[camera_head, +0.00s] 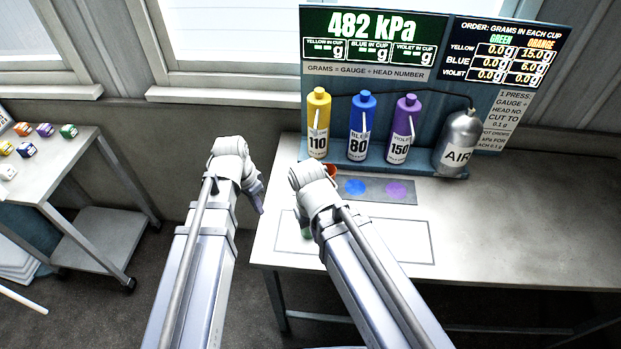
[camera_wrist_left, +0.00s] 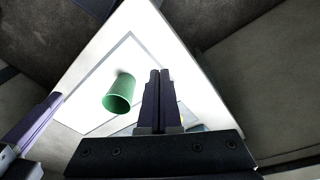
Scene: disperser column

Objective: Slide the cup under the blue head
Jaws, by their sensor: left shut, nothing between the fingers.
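The green cup (camera_wrist_left: 120,92) stands inside the outlined rectangle on the table in the left wrist view. In the head view only a sliver of the green cup (camera_head: 306,232) shows beside my right arm. An orange cup (camera_head: 332,170) is partly hidden behind that arm, beside the blue spot (camera_head: 355,187). The blue head (camera_head: 361,130) is the middle bottle, marked 80. My left gripper (camera_head: 257,200) is shut and empty, left of the green cup; its fingers (camera_wrist_left: 160,75) point over the table. A purple finger, apparently my right gripper's (camera_wrist_left: 32,125), shows at the left wrist view's edge; its grip is unclear.
Yellow (camera_head: 319,122) and violet (camera_head: 404,128) heads flank the blue one, with a grey air tank (camera_head: 457,142) at right. A violet spot (camera_head: 396,190) lies on the dark mat. The table's right side is clear. A side table (camera_head: 50,165) stands at left.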

